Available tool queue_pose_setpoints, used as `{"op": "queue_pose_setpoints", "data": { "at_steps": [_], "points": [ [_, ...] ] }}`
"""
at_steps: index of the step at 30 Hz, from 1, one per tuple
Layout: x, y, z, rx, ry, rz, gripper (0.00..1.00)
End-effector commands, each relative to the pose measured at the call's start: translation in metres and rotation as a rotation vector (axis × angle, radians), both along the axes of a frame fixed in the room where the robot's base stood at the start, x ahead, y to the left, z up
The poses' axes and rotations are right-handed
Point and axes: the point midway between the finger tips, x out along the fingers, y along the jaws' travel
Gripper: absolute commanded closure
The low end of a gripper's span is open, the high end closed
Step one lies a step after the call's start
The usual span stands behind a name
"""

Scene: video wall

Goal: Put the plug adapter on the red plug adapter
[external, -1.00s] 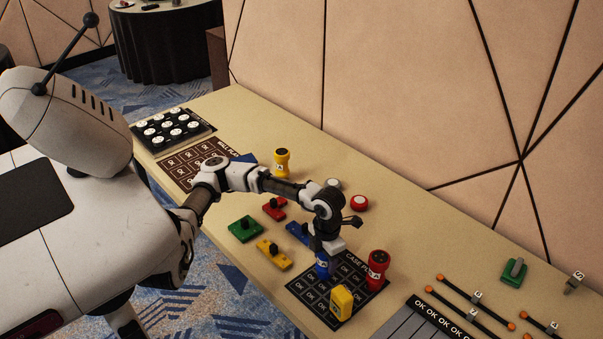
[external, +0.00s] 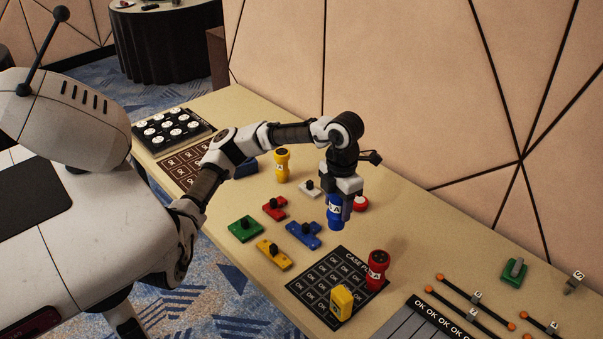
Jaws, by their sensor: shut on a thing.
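My gripper (external: 340,197) is shut on a blue plug adapter (external: 334,217) with a white label. It holds the adapter upright in the air above the table, clear of the black grid mat. The red plug adapter (external: 377,270) stands upright at the right corner of the black mat (external: 305,288), lower and to the right of my gripper. A yellow plug adapter (external: 282,166) stands farther back on the table, left of my gripper.
A yellow block (external: 341,302) stands on the mat's front part. Green (external: 245,228), red, yellow and blue pieces with black knobs lie left of the mat. A red round button (external: 361,203) is behind my gripper. Cables with orange ends (external: 475,301) lie at the right.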

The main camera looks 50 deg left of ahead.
Motion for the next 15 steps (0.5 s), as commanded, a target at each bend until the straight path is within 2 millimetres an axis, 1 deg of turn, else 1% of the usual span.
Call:
{"op": "queue_pose_setpoints", "data": {
  "at_steps": [1, 6, 9, 12, 15],
  "points": [
    [0.008, -0.012, 0.015, 0.003, 0.001, 0.0, 0.75],
    [0.036, -0.05, 0.055, 0.008, 0.007, 0.009, 0.75],
    [0.048, -0.071, 0.078, 0.005, 0.003, 0.015, 0.75],
    [0.056, -0.087, 0.096, 0.0, -0.002, 0.02, 0.75],
    [0.061, -0.097, 0.109, -0.005, -0.007, 0.025, 0.75]
  ]
}}
